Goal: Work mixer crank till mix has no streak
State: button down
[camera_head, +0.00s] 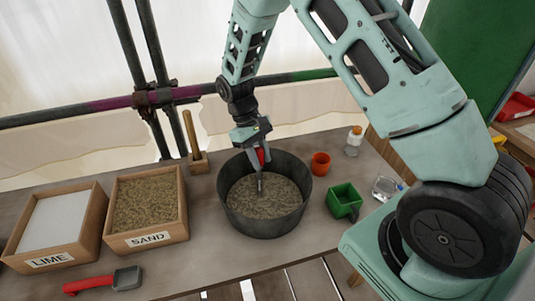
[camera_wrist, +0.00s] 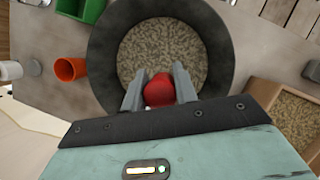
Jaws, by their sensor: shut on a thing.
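The mixer is a round dark grey tub (camera_head: 264,228) on the table, holding a speckled grey-tan mix (camera_head: 280,192). Its crank shows as a red knob (camera_head: 261,157) above a grey shaft (camera_head: 260,184) that reaches down into the mix. My gripper (camera_head: 259,150) is over the back of the tub and shut on the red knob. In the wrist view the red knob (camera_wrist: 158,91) sits between my two grey fingers, with the mix (camera_wrist: 172,45) beyond it. The mix looks evenly speckled; I see no clear streak, though the part behind my fingers is hidden.
Wooden boxes labelled LIME (camera_head: 52,228) and SAND (camera_head: 146,208) stand left. A red-handled scoop (camera_head: 104,281) lies in front. An orange cup (camera_head: 320,163), green container (camera_head: 344,201), capped bottle (camera_head: 354,141) and clear container (camera_head: 385,188) stand right. A scaffold pipe (camera_head: 110,103) runs behind.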

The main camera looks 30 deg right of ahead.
jog(key=shift+w+a+m+y, duration=0.4)
jog(key=shift+w+a+m, duration=0.15)
jog(key=shift+m, duration=0.5)
jog(key=shift+w+a+m+y, duration=0.4)
jog(key=shift+a+m, duration=0.2)
jog(key=shift+m, duration=0.45)
jog(key=c, duration=1.1)
grip_release()
jog(key=shift+r, duration=0.1)
jog(key=b+v, duration=0.3)
jog(key=v, duration=1.4)
